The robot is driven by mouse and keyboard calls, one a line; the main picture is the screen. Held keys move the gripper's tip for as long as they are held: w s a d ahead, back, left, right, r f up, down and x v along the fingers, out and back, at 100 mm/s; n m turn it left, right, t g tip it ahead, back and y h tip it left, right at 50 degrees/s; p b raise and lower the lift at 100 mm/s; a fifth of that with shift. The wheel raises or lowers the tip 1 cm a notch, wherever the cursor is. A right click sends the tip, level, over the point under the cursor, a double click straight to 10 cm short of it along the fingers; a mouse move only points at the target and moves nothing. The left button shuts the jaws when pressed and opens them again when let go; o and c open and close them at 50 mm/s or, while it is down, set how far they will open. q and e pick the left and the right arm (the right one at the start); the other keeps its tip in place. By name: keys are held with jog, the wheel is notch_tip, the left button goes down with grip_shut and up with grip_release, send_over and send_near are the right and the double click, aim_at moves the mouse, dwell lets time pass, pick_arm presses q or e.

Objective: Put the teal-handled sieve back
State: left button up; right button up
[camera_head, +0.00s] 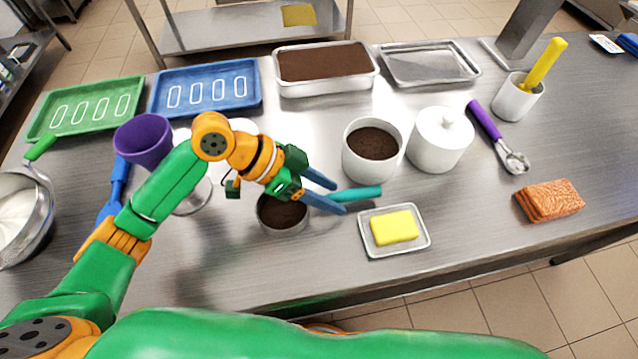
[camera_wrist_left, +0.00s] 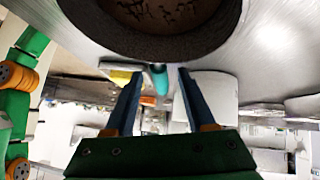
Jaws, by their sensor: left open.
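The teal-handled sieve has a round metal bowl (camera_head: 283,216) with dark brown contents on the steel table, below my left wrist. Its teal handle (camera_head: 362,193) points right. My left gripper (camera_head: 339,197) is open, its two blue fingers reaching right on either side of the handle's near part. I cannot tell whether they touch it. In the left wrist view the teal handle (camera_wrist_left: 159,80) shows between the open fingers (camera_wrist_left: 158,74), and a large dark round rim (camera_wrist_left: 150,45) fills the top. My wrist hides part of the sieve. My right gripper is not in view.
A white pot of brown powder (camera_head: 369,162) and a lidded white jar (camera_head: 440,140) stand behind the handle. A butter dish (camera_head: 418,246) lies just right and nearer. A purple cup (camera_head: 143,138) is at left. The table's front edge runs close by.

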pick_arm(q)
jog(key=v, duration=1.1)
jog(key=shift+a+r+b, duration=0.25)
jog(key=shift+a+b, duration=0.05)
jog(key=shift+f, duration=0.1)
